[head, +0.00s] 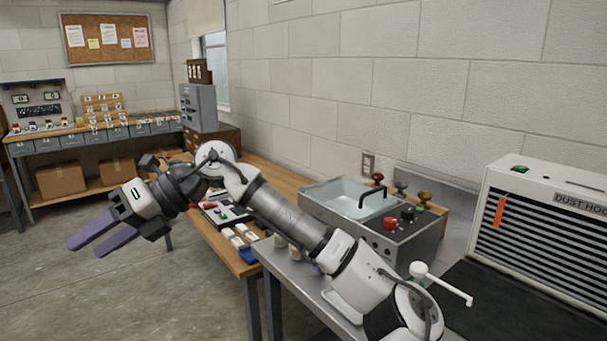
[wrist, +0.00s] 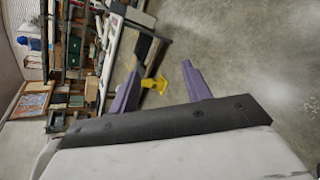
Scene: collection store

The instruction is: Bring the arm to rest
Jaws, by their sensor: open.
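My gripper (head: 103,234) is at the left in the head view, with its two purple fingers apart and nothing between them. It hangs over the bare floor, left of the wooden bench. My arm stretches from the lower right across the front of the benches to the gripper. In the wrist view my gripper (wrist: 160,92) also shows its fingers spread, with floor and a distant yellow thing (wrist: 155,84) seen beyond them.
A wooden bench (head: 235,262) holds a tray and small items behind my arm. A back bench (head: 95,130) carries several small drawers. The floor (head: 90,295) at left is clear.

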